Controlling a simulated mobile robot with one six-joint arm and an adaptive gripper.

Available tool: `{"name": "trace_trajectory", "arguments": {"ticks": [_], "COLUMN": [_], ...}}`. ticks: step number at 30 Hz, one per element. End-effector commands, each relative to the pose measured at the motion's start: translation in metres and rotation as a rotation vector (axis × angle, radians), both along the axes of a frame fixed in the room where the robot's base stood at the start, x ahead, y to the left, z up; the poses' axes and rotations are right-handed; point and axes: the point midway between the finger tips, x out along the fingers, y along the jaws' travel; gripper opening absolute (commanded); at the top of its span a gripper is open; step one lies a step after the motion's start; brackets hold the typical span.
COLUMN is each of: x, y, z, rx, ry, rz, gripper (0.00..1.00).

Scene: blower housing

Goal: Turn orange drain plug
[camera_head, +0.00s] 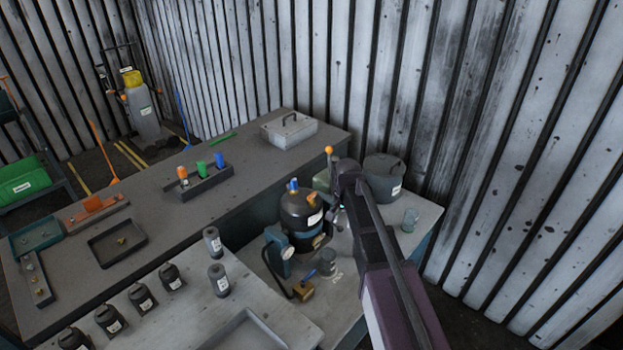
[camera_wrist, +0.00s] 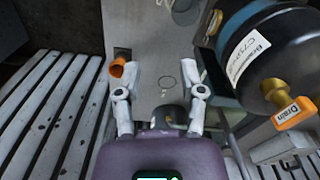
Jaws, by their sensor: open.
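In the head view my arm covers part of the bench right of the tank, and the fingers cannot be made out.
An orange cap (camera_wrist: 117,68) lies just left of the left finger. A grey lidded pot (camera_head: 383,178) and a glass (camera_head: 410,219) stand right of my arm. The corrugated wall is close behind.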

Motion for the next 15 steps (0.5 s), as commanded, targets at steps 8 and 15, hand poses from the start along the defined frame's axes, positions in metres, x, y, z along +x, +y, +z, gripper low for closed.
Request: {"name": "trace_trajectory", "arguments": {"ticks": [8, 15], "x": [0.032, 0.056], "y": [0.032, 0.06], "z": [0.067, 0.115], "rx": [0.0, 0.0], "ry": [0.0, 0.0], "rz": [-0.074, -0.142], "gripper": [0.51, 0.51]}}
